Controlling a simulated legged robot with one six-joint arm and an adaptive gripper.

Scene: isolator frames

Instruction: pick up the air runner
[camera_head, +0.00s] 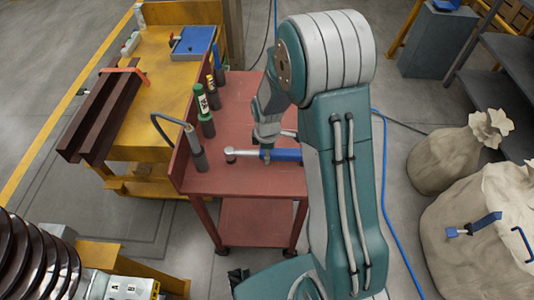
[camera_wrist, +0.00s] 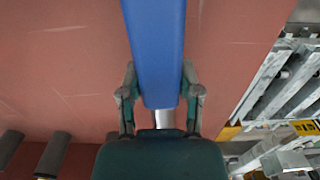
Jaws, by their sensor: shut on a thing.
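The air runner (camera_head: 284,155) is a long tool with a blue body and a silver neck ending in a round head at the left. It lies across the red cart top (camera_head: 245,182), and I cannot tell whether it touches it. My gripper (camera_head: 267,152) comes down on it from above, partly hidden by my arm. In the wrist view the blue body (camera_wrist: 157,45) runs between the two fingers (camera_wrist: 160,95), which are shut on it at its sides. A short silver part shows just below the blue end.
Upright tools stand along the cart's left edge: a green-and-black one (camera_head: 204,108) and a grey one with a bent hose (camera_head: 196,150). A yellow bench (camera_head: 160,70) with dark steel beams (camera_head: 100,115) is left. Sacks (camera_head: 445,160) stand right. Several grey parts show in the wrist view.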

